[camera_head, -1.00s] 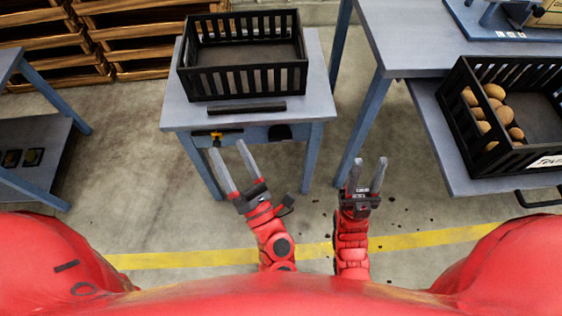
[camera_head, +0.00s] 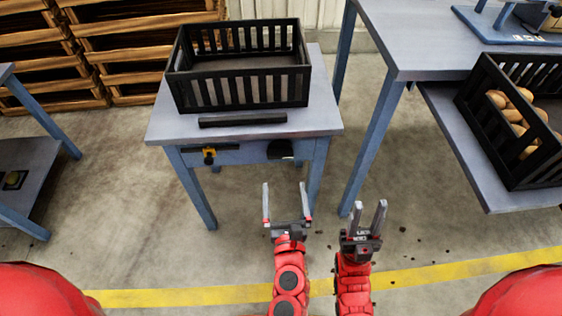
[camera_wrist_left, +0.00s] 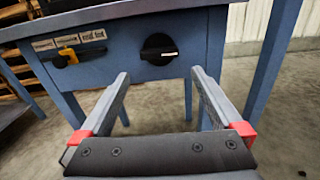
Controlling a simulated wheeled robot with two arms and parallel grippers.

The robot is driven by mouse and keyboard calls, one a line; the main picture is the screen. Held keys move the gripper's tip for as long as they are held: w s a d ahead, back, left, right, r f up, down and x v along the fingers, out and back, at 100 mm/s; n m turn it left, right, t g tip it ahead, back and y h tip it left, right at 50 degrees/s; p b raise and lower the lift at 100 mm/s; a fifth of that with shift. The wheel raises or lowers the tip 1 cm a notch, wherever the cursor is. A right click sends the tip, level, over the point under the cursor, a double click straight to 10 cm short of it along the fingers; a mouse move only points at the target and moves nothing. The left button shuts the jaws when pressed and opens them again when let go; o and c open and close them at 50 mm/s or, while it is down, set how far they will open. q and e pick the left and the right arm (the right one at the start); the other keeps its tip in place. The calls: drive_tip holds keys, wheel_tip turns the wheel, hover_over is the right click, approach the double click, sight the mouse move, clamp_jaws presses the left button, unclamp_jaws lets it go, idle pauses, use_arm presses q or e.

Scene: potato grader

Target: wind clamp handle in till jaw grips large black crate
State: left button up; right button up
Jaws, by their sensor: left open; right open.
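The large black crate (camera_head: 240,88) sits empty on the small blue-grey table (camera_head: 320,118). A black jaw bar (camera_head: 243,119) lies along the table top just in front of the crate; a narrow strip of table shows between them. A black clamp handle (camera_head: 281,149) is on the table's front apron at the right; it also shows in the left wrist view (camera_wrist_left: 159,49), round with a white mark. My left gripper (camera_head: 287,203) is open and empty, below and in front of the handle, apart from it. My right gripper (camera_head: 368,218) is open and empty, to the right of it.
A yellow-and-black part (camera_head: 209,155) is on the apron's left; the left wrist view shows a label above it. A taller table (camera_head: 430,50) and a black crate with potatoes (camera_head: 500,140) stand at right. Wooden pallets (camera_head: 120,50) are behind.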

sight(281, 158)
use_arm(q)
drive_tip(key=w, duration=0.6)
drive_tip(key=w+a, duration=0.1)
drive_tip(key=w, duration=0.2)
drive_tip(key=shift+w, duration=0.3)
drive_tip(key=c, duration=1)
